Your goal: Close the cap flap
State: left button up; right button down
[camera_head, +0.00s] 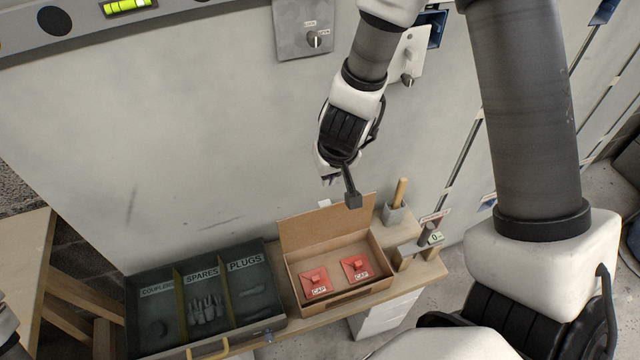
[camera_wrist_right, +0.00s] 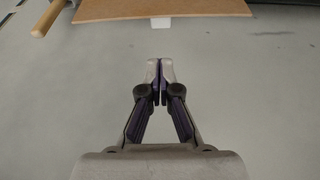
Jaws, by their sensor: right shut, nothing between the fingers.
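A small cardboard box (camera_head: 345,298) stands on the bench with two red caps (camera_head: 314,281) in it. Its cap flap (camera_head: 322,226) is open and stands up along the back edge of the box. A white tab (camera_head: 324,203) sticks up from the flap's top edge. The flap (camera_wrist_right: 165,9) and its tab (camera_wrist_right: 161,23) also show at the top of the right wrist view. My right gripper (camera_head: 330,179) is shut and empty, above and behind the flap, apart from it; its closed fingertips show in the wrist view (camera_wrist_right: 159,70). My left gripper is not in view.
A dark tray (camera_head: 178,266) labelled couplers, spares and plugs is left of the box. A holder (camera_head: 395,212) with a wooden handle and a small wooden stand (camera_head: 405,256) are to the right. A grey wall panel (camera_head: 150,140) rises behind the bench.

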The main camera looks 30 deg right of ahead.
jog(key=b, duration=0.5)
send_over(326, 220)
jog(key=w+d, duration=0.2)
jog(key=w, duration=0.2)
notch_tip(326, 220, down, 8)
jog(key=shift+a+f, duration=0.15)
jog(key=shift+f, duration=0.5)
